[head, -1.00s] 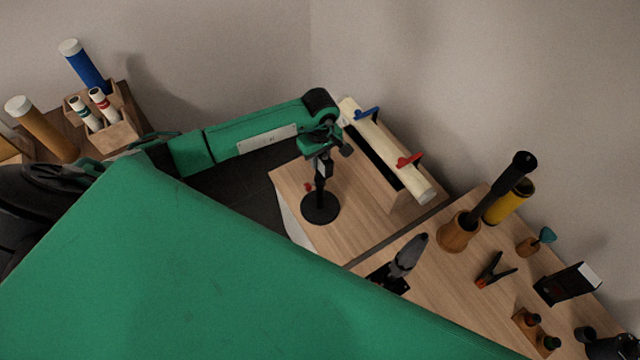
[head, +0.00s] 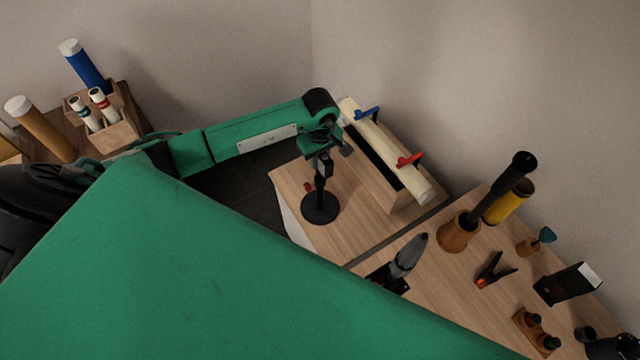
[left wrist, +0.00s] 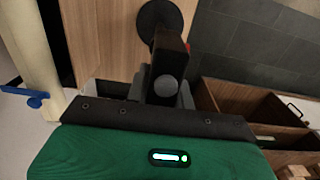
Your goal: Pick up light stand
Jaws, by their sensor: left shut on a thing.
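The black light stand (head: 320,207) has a round base and an upright post on the wooden table at centre. It also shows in the left wrist view (left wrist: 170,50), where its top reaches between the fingers and its round base lies beyond. My left gripper (head: 322,152) is above the base and shut on the upper part of the stand; its fingers also show in the left wrist view (left wrist: 163,90). I cannot tell whether the base touches the table. Part of a dark gripper, apparently my right one (head: 385,277), shows at the table's front edge, mostly hidden by my green arm.
A pale roll with blue and red clamps (head: 385,150) lies on a wooden box behind the stand. To the right are a wooden cup with a black tool (head: 459,232), a yellow cylinder (head: 508,203), a clamp (head: 493,270) and a black box (head: 567,284). Tubes stand at far left.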

